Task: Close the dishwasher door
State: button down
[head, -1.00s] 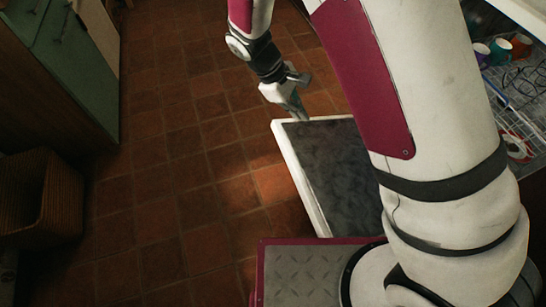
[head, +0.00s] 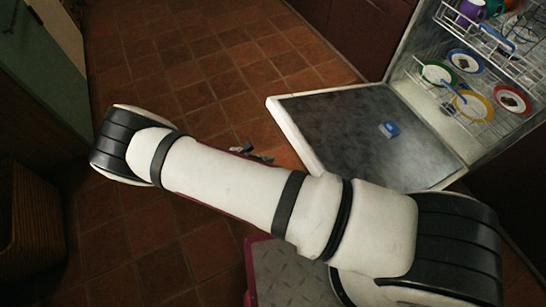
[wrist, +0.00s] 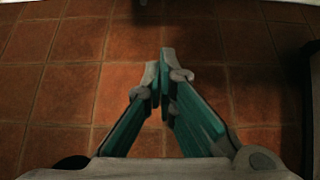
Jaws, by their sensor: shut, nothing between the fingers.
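The dishwasher (head: 425,102) stands at the right in the head view. Its door (head: 335,125) is open and folded down, its dark inner face showing; a small blue item (head: 389,129) is on that face. My arm crosses in front of the door's near left part. My gripper (head: 255,153) shows only in part above the arm, left of the door's pale edge and apart from it in the picture. In the wrist view my gripper (wrist: 161,64) is shut and empty, its fingertips together over floor tiles.
Racks in the dishwasher hold several plates (head: 465,61) and a purple cup (head: 469,12). The tiled floor (head: 215,65) left of the door is clear. A wicker basket (head: 32,215) and a green cabinet (head: 40,75) stand at the left.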

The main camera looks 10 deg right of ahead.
jog(key=b+x, duration=0.4)
jog(key=x, duration=0.6)
jog(key=r, duration=0.4)
jog(key=shift+d+r, duration=0.2)
jog(key=shift+r, duration=0.05)
jog(key=shift+r, duration=0.1)
